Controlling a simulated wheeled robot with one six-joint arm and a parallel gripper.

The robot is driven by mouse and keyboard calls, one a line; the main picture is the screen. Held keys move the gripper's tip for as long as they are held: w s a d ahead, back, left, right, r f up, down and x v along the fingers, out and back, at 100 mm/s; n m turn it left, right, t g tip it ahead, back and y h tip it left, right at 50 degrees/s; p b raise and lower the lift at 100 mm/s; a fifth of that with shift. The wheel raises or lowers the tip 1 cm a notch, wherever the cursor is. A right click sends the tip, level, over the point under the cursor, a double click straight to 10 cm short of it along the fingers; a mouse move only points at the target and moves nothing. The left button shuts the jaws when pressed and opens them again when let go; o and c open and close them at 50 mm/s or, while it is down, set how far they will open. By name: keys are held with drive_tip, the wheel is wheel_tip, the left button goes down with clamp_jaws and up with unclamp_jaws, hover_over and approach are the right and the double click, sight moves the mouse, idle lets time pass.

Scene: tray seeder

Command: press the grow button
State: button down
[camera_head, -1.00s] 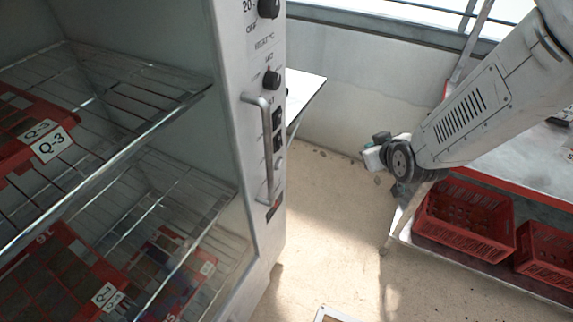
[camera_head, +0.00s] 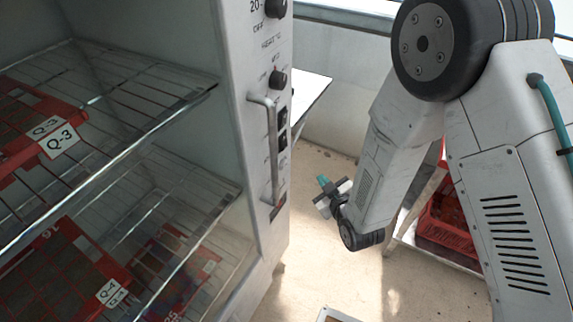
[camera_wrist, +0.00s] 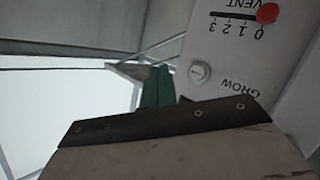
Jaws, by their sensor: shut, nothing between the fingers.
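The grow button is a small round whitish button (camera_wrist: 199,72) on a pale panel in the wrist view, beside upside-down lettering that reads GROW. My gripper shows in the wrist view as green fingers (camera_wrist: 157,86) held together, empty, to the left of the button in the picture and apart from it as seen. In the head view my gripper (camera_head: 323,181) hangs in the air to the right of the cabinet's control panel (camera_head: 250,150). I cannot make out the grow button in the head view.
A vent slider with a red knob (camera_wrist: 267,13) is on the same panel in the wrist view. In the head view a metal door handle (camera_head: 270,150), black knobs and switches are on the cabinet front. Wire shelves hold red trays (camera_head: 30,140). A red crate (camera_head: 450,222) stands at right.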

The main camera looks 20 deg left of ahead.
drive_tip(key=a, duration=0.8)
drive_tip(key=shift+w+a, duration=0.3)
drive_tip(key=shift+w, duration=0.05)
drive_tip(key=shift+a, duration=0.1)
idle(1.7)
drive_tip(key=shift+a, duration=0.3)
drive_tip(key=shift+a, duration=0.5)
idle(0.6)
drive_tip(key=shift+w, duration=0.1)
drive_tip(key=shift+d, duration=0.9)
drive_tip(key=d, duration=0.5)
drive_tip(key=shift+s, duration=0.3)
